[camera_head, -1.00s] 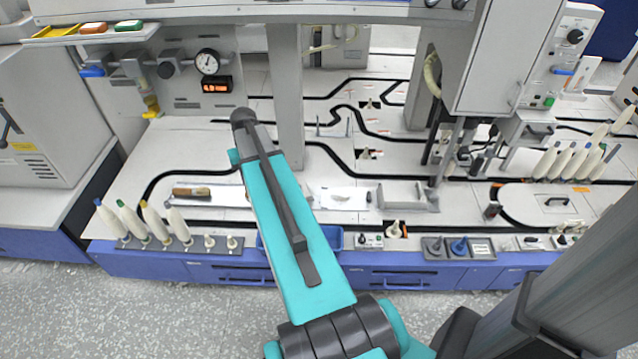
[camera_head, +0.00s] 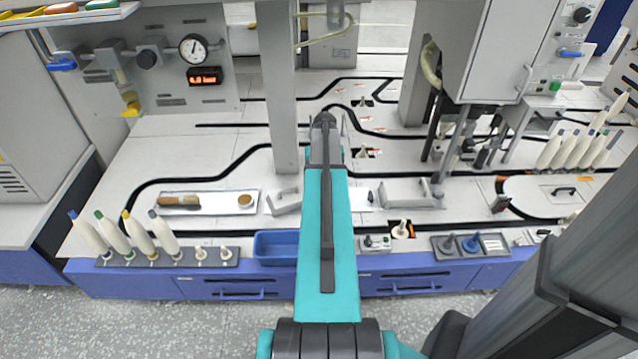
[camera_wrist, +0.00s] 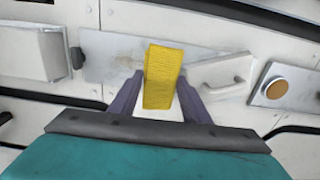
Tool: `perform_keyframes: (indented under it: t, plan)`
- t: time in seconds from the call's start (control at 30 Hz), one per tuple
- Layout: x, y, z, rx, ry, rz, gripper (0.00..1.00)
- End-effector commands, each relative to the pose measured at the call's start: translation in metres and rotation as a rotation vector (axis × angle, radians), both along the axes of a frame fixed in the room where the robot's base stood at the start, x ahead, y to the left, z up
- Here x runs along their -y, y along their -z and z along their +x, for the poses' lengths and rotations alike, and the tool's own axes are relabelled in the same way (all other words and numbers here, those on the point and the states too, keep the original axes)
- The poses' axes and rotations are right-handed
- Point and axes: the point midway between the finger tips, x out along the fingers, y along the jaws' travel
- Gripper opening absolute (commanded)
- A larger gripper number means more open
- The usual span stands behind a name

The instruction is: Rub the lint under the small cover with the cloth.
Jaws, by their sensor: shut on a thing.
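My gripper (camera_wrist: 160,90) is shut on a folded yellow cloth (camera_wrist: 164,68) in the wrist view. The cloth hangs over a pale metal plate (camera_wrist: 105,48). Whether it touches the plate cannot be told. A small grey cover with a handle (camera_wrist: 222,76) lies on the plate, right of the cloth. In the head view the cover (camera_head: 284,201) shows just left of my arm. Faint greyish marks, possibly the lint, show on the plate left of the cloth. In the head view my arm hides the gripper and cloth.
A tray with a brush (camera_head: 179,202) and a round brown-topped piece (camera_head: 245,200) lies left of the cover. A blue bin (camera_head: 276,247) is in front. An open grey bracket (camera_head: 407,193) stands right of the plate, and a vertical post (camera_head: 279,90) behind.

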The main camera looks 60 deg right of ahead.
Motion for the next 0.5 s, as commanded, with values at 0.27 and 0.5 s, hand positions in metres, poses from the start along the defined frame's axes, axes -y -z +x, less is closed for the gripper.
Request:
perform_keyframes:
  t: [0.27, 0.5]
  plan:
    - [0.0032, 0.0039, -0.0032, 0.001, 0.006, -0.001, 0.25]
    - [-0.0004, 0.0046, 0.0009, 0.000, -0.001, 0.000, 0.25]
